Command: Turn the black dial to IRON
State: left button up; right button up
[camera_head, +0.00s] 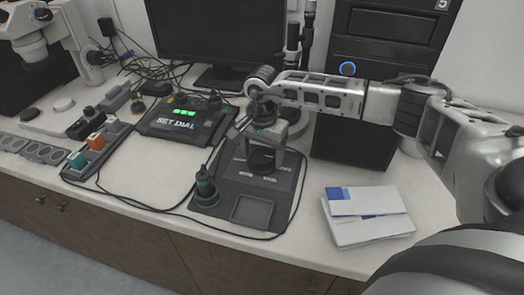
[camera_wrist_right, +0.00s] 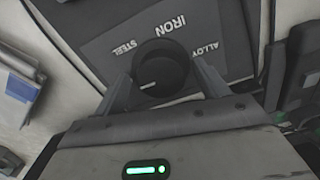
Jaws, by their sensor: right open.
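The black dial (camera_wrist_right: 163,66) sits on a dark panel (camera_wrist_right: 95,45) with white labels STEEL, IRON and ALLOY around its far side in the right wrist view. A short white mark shows on the dial's near left part, not facing the IRON label (camera_wrist_right: 179,23). In the head view the dial (camera_head: 262,160) is partly hidden by my right gripper (camera_head: 260,158). That gripper is open, with one finger on each side of the dial; I cannot tell whether they touch it. The gripper (camera_wrist_right: 166,75) also shows in the wrist view. My left gripper is out of view.
A display unit reading SET DIAL (camera_head: 180,122) stands left of the dial panel. A green-black corded device (camera_head: 204,188) and a square tray (camera_head: 252,212) are at the panel's front. Papers (camera_head: 366,215) lie to the right. A monitor (camera_head: 215,30) and black tower (camera_head: 375,60) stand behind.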

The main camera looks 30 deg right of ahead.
jog(key=c, duration=1)
jog(key=shift+o, duration=0.2)
